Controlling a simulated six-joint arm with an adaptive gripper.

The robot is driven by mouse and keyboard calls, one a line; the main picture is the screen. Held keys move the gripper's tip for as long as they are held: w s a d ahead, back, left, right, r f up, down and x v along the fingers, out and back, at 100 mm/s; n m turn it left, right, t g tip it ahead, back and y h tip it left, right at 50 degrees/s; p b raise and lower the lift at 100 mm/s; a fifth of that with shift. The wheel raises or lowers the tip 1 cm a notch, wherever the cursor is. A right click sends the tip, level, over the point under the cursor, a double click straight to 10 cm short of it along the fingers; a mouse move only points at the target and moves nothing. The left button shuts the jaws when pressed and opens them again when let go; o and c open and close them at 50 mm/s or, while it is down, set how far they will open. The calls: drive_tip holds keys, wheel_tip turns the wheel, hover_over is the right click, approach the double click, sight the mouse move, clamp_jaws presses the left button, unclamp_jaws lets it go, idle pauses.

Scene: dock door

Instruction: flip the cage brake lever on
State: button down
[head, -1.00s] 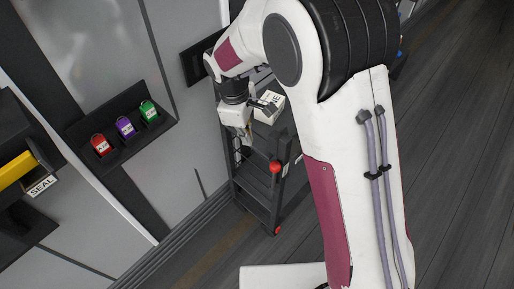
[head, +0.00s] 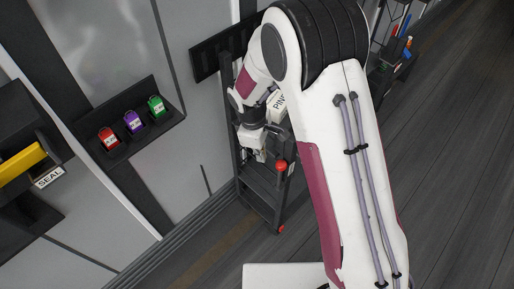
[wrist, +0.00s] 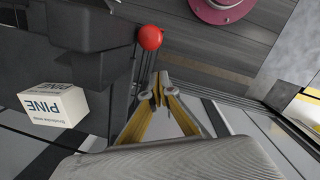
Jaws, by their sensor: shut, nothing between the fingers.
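The cage brake lever has a red ball knob (head: 281,166) on the front of the dark roll cage (head: 259,190). In the wrist view, the red knob (wrist: 150,37) shows beyond my fingertips, with a clear gap in the picture. My gripper (wrist: 160,88) is shut and empty, its yellow-sided fingers together. In the head view my gripper (head: 262,156) is just left of the knob and slightly higher in the picture. The lever's stem is mostly hidden, so I cannot tell its setting.
Red, purple and green tags (head: 134,122) sit in a wall holder. A yellow handle (head: 22,163) is above a SEAL label (head: 48,177). Open floor lies right.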

drive_tip(key=shift+s+d+f, duration=0.1)
drive_tip(key=shift+s+d, duration=0.15)
drive_tip(key=shift+d, duration=0.5)
drive_tip(key=shift+s+d+f, duration=0.1)
drive_tip(key=shift+s+d, duration=0.15)
drive_tip(key=shift+d, duration=0.45)
drive_tip(key=s+d+f, duration=0.4)
drive_tip(key=s+d, duration=0.7)
drive_tip(key=shift+f, duration=0.35)
idle(0.5)
drive_tip(key=shift+s+d+f, duration=0.15)
drive_tip(key=shift+d+f, duration=0.05)
drive_tip(key=shift+f, duration=0.1)
idle(0.4)
drive_tip(key=shift+r, duration=0.4)
idle(0.4)
